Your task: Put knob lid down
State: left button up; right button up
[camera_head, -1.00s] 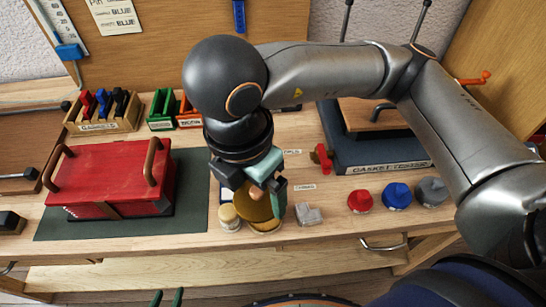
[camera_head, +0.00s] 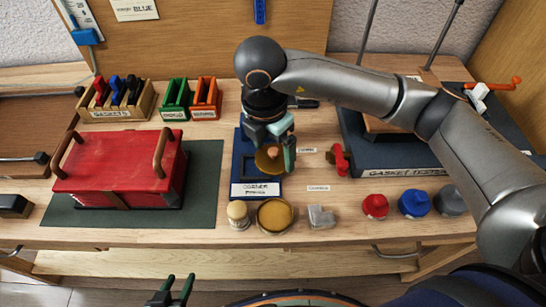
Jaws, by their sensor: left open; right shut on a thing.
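A gold round lid (camera_head: 264,163) with a small copper-coloured knob is in my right gripper (camera_head: 273,153). That gripper is shut on the knob. The lid is above or on the blue corner fixture (camera_head: 238,160); I cannot tell whether it touches. A gold round tin (camera_head: 275,216) stands uncovered in front of the fixture, apart from the lid. My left gripper (camera_head: 172,288) is open and empty at the bottom edge, away from the table top.
A cream cylinder (camera_head: 237,214) and a grey angled block (camera_head: 321,217) flank the tin. Red (camera_head: 375,206), blue (camera_head: 414,203) and grey (camera_head: 450,200) knobs stand to the right. A red case (camera_head: 115,170) sits on a green mat (camera_head: 205,165). The gasket tester (camera_head: 390,160) stands at right.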

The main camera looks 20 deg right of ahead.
aim_at(273, 159)
jog(key=shift+w+d+f, duration=0.1)
jog(key=shift+w+f, duration=0.25)
jog(key=shift+f, duration=0.1)
notch_tip(273, 159, down, 3)
jog(key=shift+w+f, duration=0.15)
pick_arm(q)
jog(key=shift+w+r, duration=0.4)
pick_arm(e)
jog(key=shift+f, duration=0.25)
jog(key=o, duration=1)
jog(key=shift+r, duration=0.1)
jog(key=shift+c, duration=0.2)
pick_arm(q)
jog(key=shift+s+f, duration=0.25)
jog(key=shift+s, duration=0.05)
pick_arm(e)
jog(key=shift+r, duration=0.1)
